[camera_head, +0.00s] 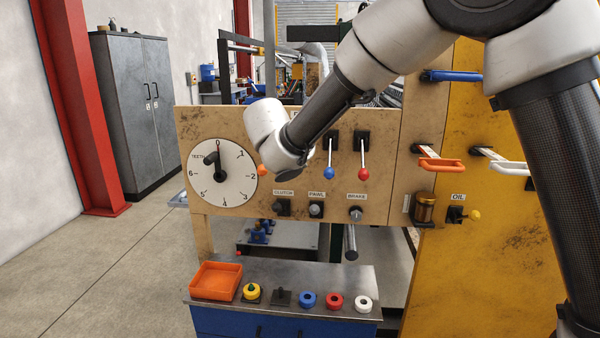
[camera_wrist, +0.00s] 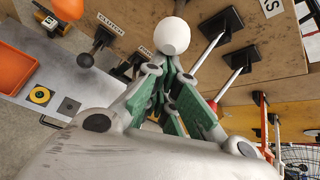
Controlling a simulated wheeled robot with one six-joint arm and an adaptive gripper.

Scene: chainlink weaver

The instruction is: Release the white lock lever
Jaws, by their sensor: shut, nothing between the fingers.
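A white ball knob (camera_wrist: 172,35) shows in the wrist view just past the tips of my gripper (camera_wrist: 168,72). It looks like the knob of the white lock lever. Its shaft and base are hidden, and I cannot tell whether the fingers touch the knob. My gripper's green and grey fingers are shut with nothing between them. In the head view my arm covers the panel between the orange-knobbed lever (camera_head: 263,170) and the blue-knobbed lever (camera_head: 328,172). The white knob and my fingers are hidden there.
The orange knob (camera_wrist: 85,60) is left of my fingers in the wrist view. A red-knobbed lever (camera_head: 363,174) hangs right of the blue one. A dial (camera_head: 222,185) is at the panel's left. Below stands a bench (camera_head: 325,285) with an orange tray (camera_head: 216,295) and several coloured rings.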

